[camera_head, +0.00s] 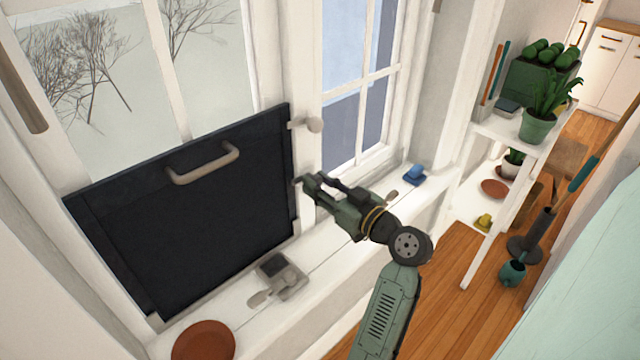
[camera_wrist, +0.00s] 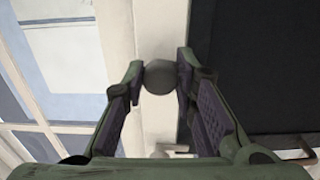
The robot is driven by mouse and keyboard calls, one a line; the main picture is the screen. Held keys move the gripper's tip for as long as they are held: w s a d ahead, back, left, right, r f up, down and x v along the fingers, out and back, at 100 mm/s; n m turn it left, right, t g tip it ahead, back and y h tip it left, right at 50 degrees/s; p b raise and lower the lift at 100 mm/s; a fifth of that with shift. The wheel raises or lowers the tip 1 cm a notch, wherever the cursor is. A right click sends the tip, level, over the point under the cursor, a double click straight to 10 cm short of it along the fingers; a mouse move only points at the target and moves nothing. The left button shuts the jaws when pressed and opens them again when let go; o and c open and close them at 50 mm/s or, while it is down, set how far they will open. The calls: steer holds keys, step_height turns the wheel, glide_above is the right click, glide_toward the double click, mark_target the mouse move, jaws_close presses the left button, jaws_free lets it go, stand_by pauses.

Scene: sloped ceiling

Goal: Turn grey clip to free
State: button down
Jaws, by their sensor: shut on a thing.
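The dark panel (camera_head: 190,220) with a beige bar handle (camera_head: 205,163) stands upright against the left window. One grey clip (camera_head: 312,124) with a round knob sits at its upper right edge, clear of my gripper; it also shows at the bottom of the wrist view (camera_wrist: 165,152). My gripper (camera_head: 305,184) is lower down on that edge. In the wrist view, a round grey clip knob (camera_wrist: 160,82) lies between my fingertips, in front of the white post. My gripper is shut on it. My gripper hides this lower clip in the head view.
On the white sill (camera_head: 245,315) are a grey device (camera_head: 282,274), a terracotta saucer (camera_head: 203,341) and a blue item (camera_head: 414,175). A white shelf (camera_head: 496,129) with plants stands at the right. Wood floor (camera_head: 445,285) lies between.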

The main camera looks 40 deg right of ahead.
steer(key=shift+m, duration=0.3)
steer(key=shift+r+m+p, duration=0.1)
steer(key=shift+m+p, duration=5.05)
steer(key=shift+m, duration=2.55)
steer(key=c, duration=1.3)
jaws_free()
